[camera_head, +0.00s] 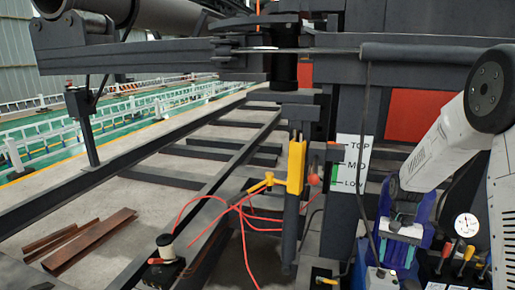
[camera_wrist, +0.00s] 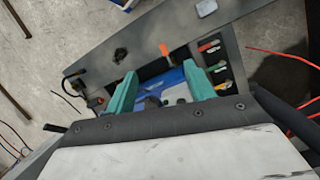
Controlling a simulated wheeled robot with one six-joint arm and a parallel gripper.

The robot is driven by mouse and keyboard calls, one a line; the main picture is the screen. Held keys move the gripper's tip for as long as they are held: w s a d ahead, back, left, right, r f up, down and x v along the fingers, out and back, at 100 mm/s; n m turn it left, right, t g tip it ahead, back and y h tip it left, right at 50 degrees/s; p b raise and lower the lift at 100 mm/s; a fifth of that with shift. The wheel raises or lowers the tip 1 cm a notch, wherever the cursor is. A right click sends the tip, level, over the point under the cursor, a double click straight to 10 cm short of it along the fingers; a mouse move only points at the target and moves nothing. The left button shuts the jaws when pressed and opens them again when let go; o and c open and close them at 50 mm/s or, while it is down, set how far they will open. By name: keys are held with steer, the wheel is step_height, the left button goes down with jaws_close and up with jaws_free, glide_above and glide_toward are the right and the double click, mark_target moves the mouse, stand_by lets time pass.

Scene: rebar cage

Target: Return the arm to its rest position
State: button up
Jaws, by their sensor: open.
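My arm shows at the right of the head view as a white link (camera_head: 435,150) coming down from a dark round joint. Its lower end is among blue and grey parts, and I cannot make out the fingertips there. In the wrist view my gripper (camera_wrist: 159,72) has two teal fingers spread apart with a gap between them. A blue part (camera_wrist: 172,80) shows behind the gap, and I cannot tell how far beyond the fingers it lies. I see nothing clasped between the fingers.
A dark frame with a TOP, MID, LOW sign (camera_head: 353,163) stands left of the arm. A yellow tool (camera_head: 296,167) with loose red cables hangs there. A gauge (camera_head: 466,225) and levers are at the right. Rusty bars (camera_head: 88,240) lie on the floor at left.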

steer(key=s+a+r+n+t, duration=0.1)
steer(key=s+a+r+n, duration=0.1)
steer(key=s+a+r, duration=0.2)
steer(key=s+a+r+n+t, duration=0.2)
steer(key=s+a+r, duration=0.3)
steer(key=s+r, duration=0.6)
steer(key=s+a+r+n+t, duration=0.1)
steer(key=s+a+r, duration=0.4)
steer(key=s, duration=1)
steer(key=shift+r+n+h, duration=0.4)
steer(key=shift+r+n, duration=0.2)
steer(key=shift+r, duration=1.1)
steer(key=shift+s, duration=0.1)
